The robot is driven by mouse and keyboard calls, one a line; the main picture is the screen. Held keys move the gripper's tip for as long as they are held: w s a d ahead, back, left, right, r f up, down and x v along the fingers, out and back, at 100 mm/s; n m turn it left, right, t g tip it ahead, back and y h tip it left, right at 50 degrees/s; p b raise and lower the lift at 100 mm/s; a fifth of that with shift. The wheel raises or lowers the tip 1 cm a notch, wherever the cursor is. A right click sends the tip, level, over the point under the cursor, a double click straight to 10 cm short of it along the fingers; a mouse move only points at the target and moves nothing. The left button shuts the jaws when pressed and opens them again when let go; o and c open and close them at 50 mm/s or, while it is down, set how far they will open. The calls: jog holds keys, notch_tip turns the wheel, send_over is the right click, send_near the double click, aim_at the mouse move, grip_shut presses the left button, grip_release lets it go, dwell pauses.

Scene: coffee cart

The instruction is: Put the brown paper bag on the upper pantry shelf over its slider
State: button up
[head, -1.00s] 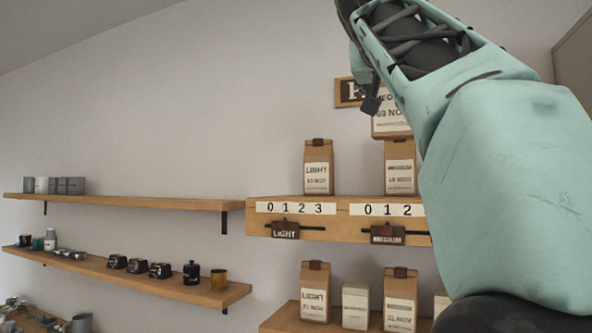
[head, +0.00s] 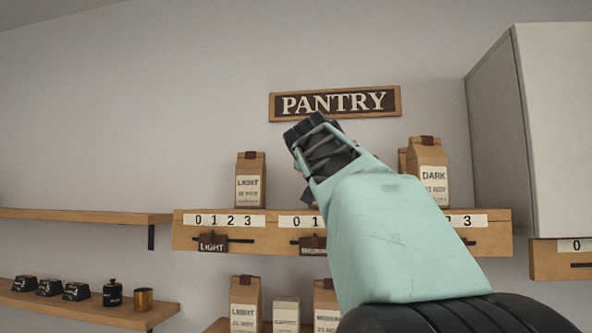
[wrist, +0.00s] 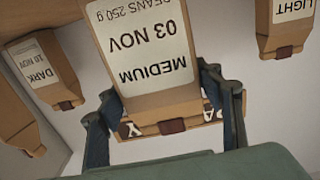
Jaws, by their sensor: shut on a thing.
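My gripper (wrist: 165,95) is shut on a brown paper bag (wrist: 150,55) labelled MEDIUM 03 NOV, which fills the middle of the wrist view, upside down there. In the head view my arm and gripper (head: 308,185) cover nearly all of that bag, so I cannot tell whether it touches the shelf. The upper pantry shelf (head: 185,238) carries number strips and sliders on its front. The MEDIUM slider (head: 312,246) is partly behind my arm, below my gripper. The LIGHT slider (head: 212,242) is left of it.
A LIGHT bag (head: 250,182) stands left of my gripper on the upper shelf. A DARK bag (head: 428,172) stands to the right, with another behind it. A grey cabinet (head: 530,130) is at the right. A PANTRY sign (head: 335,103) hangs above. More bags (head: 245,305) stand below.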

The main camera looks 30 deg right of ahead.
jog(key=shift+f, duration=0.15)
jog(key=shift+f, duration=0.15)
jog(key=o, duration=1.4)
